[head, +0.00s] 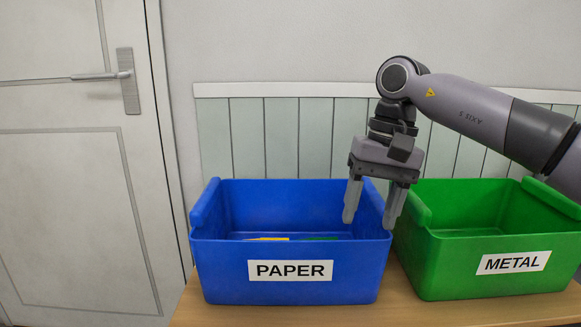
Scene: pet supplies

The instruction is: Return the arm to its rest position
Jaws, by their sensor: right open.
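My right arm comes in from the right side of the head view. Its gripper (370,205) points down with its two fingers apart and nothing between them. It hangs over the right end of the blue bin (215,272), which has a white label reading PAPER. The fingertips overlap the bin's right rim in the picture; whether they touch it I cannot tell. My left gripper is not in view.
A green bin (450,275) labelled METAL stands to the right of the blue one on a wooden table (415,312). Something yellow (265,239) and something green (318,239) lie inside the blue bin. A white door (70,190) is at the left.

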